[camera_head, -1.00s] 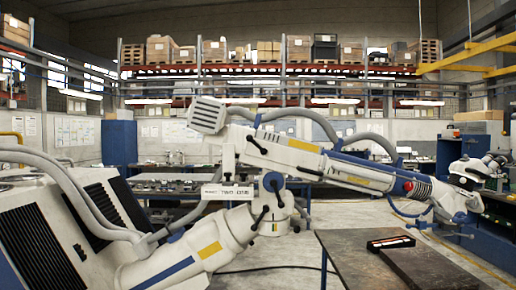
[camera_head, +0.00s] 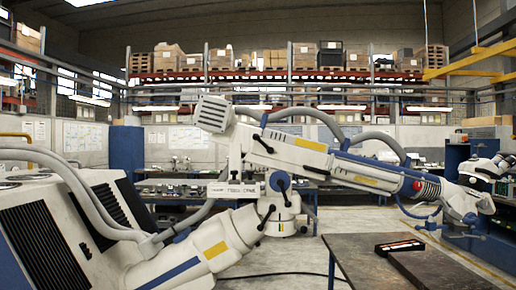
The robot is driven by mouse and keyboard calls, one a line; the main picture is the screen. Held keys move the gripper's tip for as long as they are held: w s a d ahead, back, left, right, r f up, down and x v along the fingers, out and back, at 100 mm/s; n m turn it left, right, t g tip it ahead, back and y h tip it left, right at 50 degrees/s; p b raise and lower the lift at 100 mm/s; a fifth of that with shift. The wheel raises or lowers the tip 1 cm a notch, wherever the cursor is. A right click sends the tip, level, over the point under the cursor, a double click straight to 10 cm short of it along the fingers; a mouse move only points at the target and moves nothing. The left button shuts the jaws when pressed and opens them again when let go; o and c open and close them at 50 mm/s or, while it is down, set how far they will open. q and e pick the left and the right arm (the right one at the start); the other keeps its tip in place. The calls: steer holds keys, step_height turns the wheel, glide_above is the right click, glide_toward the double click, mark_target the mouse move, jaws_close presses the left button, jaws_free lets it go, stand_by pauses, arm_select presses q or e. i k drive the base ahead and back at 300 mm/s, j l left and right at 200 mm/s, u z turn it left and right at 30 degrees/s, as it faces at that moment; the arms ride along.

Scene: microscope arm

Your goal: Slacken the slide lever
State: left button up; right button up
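The white microscope arm (camera_head: 330,160) reaches from a thick tilted post across the middle to the microscope head (camera_head: 480,172) at the right. One black lever (camera_head: 263,144) sits on the upper arm near its rear end. Another black lever (camera_head: 281,184) is at the pivot joint, and a third (camera_head: 266,217) is on the post just below. I cannot tell which of these is the slide lever, nor whether any is tight. Neither of my grippers is in view.
A dark table (camera_head: 350,262) stands at the lower right with a small black tray (camera_head: 399,246) on it. A white machine base with black vents (camera_head: 45,250) fills the lower left. Grey hoses loop over the arm. Open floor shows behind.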

mark_target(256, 137)
steer(key=i+l, duration=0.15)
steer(key=i, duration=0.35)
steer(key=i+l, duration=0.15)
steer(key=i, duration=0.35)
